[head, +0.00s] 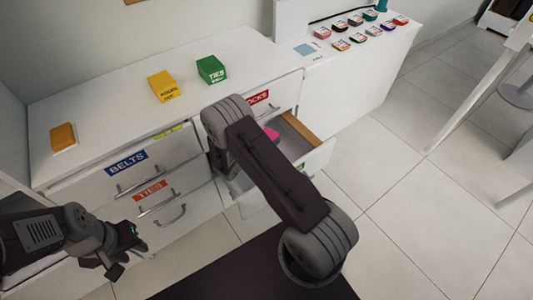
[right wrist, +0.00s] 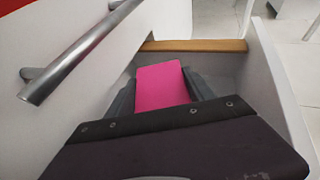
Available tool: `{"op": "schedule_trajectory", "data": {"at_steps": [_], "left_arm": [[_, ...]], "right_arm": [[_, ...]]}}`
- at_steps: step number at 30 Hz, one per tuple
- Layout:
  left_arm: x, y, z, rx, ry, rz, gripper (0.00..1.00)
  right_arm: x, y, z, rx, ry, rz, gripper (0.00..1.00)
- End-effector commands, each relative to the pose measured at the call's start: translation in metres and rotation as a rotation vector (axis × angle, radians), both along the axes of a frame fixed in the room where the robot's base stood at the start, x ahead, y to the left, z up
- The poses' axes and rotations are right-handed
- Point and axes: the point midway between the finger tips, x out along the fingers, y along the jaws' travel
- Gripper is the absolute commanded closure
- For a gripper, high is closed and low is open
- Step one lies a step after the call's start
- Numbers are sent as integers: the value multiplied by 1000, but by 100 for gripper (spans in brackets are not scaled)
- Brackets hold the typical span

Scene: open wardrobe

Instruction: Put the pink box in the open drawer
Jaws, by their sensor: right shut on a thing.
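The pink box (right wrist: 163,86) is between the two fingers of my right gripper (right wrist: 165,92) in the right wrist view. My right gripper is shut on it and holds it within the open drawer (right wrist: 280,85); whether the box touches the drawer floor cannot be told. In the head view, only a small part of the pink box (head: 271,133) shows past my right arm, which hides the right gripper. The open drawer (head: 319,157) juts out at the right of the dresser. My left gripper (head: 128,262) is open and empty, in front of the dresser's lower left drawers.
A yellow box (head: 163,86), a green box (head: 211,69) and an orange item (head: 63,137) are on the dresser top (head: 110,95). Several small coloured items lie on the white counter at the back right. A drawer handle (right wrist: 75,55) is left of the right gripper.

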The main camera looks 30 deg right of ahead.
Motion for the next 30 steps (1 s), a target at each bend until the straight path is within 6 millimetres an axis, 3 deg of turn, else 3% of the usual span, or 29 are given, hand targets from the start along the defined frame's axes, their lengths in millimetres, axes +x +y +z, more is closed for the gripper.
{"op": "schedule_trajectory", "data": {"at_steps": [1,4,12,18,30], "left_arm": [[0,0,-9,0,0,0,64],[0,0,-15,0,0,0,64],[0,0,-18,0,0,0,64],[0,0,-33,0,0,0,64],[0,0,-36,0,0,0,64]], "right_arm": [[0,0,-17,-1,2,1,83],[0,0,-36,-1,2,1,83],[0,1,-48,0,0,1,83],[0,1,-82,-1,2,1,83],[0,1,-87,-1,-1,1,83]]}}
